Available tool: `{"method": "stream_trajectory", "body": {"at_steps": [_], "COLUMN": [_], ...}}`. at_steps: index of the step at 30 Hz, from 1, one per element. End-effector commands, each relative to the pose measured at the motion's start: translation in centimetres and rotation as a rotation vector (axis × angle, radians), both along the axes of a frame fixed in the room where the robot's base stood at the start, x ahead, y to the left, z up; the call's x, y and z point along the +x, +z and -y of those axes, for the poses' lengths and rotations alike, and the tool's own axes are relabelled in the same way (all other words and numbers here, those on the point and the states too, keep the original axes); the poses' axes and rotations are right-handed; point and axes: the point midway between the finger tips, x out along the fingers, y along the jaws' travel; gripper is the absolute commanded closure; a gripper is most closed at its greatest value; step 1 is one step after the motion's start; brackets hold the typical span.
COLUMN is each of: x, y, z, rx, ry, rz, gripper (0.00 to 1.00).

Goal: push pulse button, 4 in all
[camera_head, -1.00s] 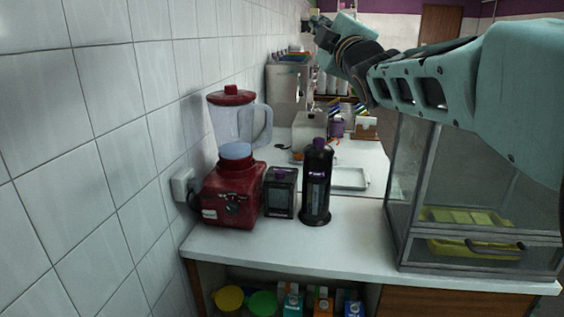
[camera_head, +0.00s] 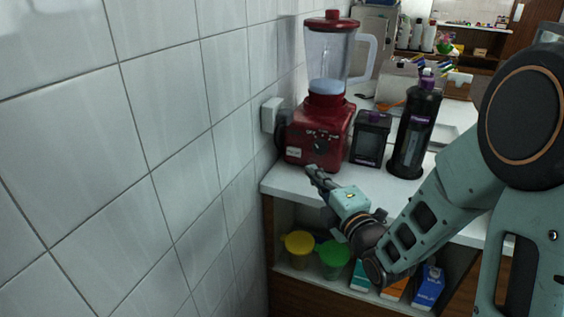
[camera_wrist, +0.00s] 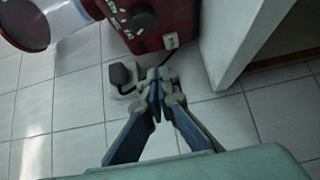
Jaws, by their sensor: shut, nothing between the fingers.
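The red blender (camera_head: 319,140) stands at the left end of the white counter, by the tiled wall. Its clear jar (camera_head: 331,55) with a red lid sits on the base. A dark knob (camera_head: 320,146) and a small pale button-like patch (camera_head: 293,153) show on the base's front; the wrist view shows the knob (camera_wrist: 143,18) and the pale patch (camera_wrist: 171,41) too. My gripper (camera_head: 309,170) is shut and empty, just in front of and below the base, near the pale patch. In the wrist view my gripper (camera_wrist: 158,76) points toward the base, apparently short of touching it.
A white wall socket (camera_head: 271,114) with a black plug (camera_wrist: 122,76) is left of the blender. A dark box (camera_head: 370,139) and a black dispenser (camera_head: 414,132) stand to its right. The shelf below holds a yellow tub (camera_head: 299,246) and a green tub (camera_head: 335,256).

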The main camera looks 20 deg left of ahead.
Motion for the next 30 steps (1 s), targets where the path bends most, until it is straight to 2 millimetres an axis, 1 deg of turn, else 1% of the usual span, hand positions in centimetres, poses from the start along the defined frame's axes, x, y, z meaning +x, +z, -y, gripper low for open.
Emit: {"method": "stream_trajectory", "body": {"at_steps": [1,3,6,18,23,26,30], "x": [-0.8,-1.6,-2.4,-2.6,-1.7,-0.6,1.6], "y": [-1.3,-2.0,-2.6,-2.6,-2.5,-2.5,-2.5], "z": [0.3,0.4,0.4,0.3,-0.4,-1.5,-3.3], "rx": [-0.001,-0.002,-0.002,-0.002,-0.001,-0.001,0.001], "ry": [0.001,0.004,0.008,0.010,0.011,0.012,0.011], "rz": [-0.006,-0.005,-0.005,-0.002,-0.002,-0.002,-0.002], "gripper": [1.00,1.00,1.00,1.00,1.00,1.00,1.00]}}
